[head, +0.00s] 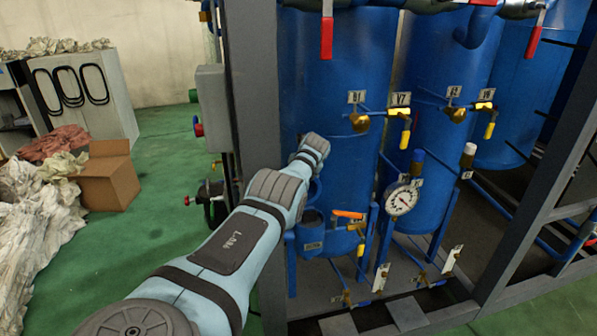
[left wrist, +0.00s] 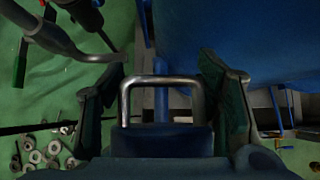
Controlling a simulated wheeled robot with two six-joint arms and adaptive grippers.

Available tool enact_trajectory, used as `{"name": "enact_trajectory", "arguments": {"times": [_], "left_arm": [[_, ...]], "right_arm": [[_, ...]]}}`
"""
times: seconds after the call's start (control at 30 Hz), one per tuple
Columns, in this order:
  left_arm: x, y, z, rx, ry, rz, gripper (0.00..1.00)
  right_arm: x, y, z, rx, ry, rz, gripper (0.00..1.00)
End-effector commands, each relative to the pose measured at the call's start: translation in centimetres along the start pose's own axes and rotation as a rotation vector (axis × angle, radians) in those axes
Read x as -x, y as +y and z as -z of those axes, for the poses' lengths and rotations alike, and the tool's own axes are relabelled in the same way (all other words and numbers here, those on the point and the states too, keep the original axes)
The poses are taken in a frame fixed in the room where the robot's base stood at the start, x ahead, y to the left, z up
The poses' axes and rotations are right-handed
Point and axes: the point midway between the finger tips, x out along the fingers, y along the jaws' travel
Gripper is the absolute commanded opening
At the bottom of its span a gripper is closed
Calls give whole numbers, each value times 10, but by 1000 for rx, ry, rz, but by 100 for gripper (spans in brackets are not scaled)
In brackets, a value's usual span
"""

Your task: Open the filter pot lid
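The filter pot (head: 312,236) is a small blue cylinder low on the rig in the head view, in front of a tall blue tank. In the left wrist view, its blue lid (left wrist: 160,141) carries a U-shaped metal handle (left wrist: 160,81). My left gripper (left wrist: 166,72) has its two dark fingers spread on either side of this handle, with gaps on both sides. In the head view, my left arm reaches over the pot and the fingers are hidden behind the wrist. My right gripper is in neither view.
Valves with yellow and red handles, a pressure gauge (head: 401,200) and blue pipes crowd the area right of the pot. A grey frame post (head: 257,110) stands left of it. A cardboard box (head: 107,177) lies on the green floor.

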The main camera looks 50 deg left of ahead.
Motion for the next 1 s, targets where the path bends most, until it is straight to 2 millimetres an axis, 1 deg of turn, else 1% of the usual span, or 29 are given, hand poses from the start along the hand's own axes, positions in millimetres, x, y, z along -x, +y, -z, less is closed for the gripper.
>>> {"name": "enact_trajectory", "arguments": {"times": [0.1,0.37,0.43,0.53,0.7,0.8,0.9,1.0], "left_arm": [[2,-3,-3,3,-6,8,64],[3,0,-6,5,-12,6,64],[6,0,-9,6,-13,5,64],[18,-1,-22,7,-14,6,64],[52,-3,-50,6,-12,8,64],[68,-3,-63,4,-10,10,64],[76,-3,-69,3,-9,8,64],[77,-2,-70,2,-8,7,64]], "right_arm": [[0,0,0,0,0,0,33],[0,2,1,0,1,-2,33],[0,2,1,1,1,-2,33],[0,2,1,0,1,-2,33],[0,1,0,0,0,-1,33],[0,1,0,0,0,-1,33],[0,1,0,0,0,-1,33],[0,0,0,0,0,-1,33]]}}
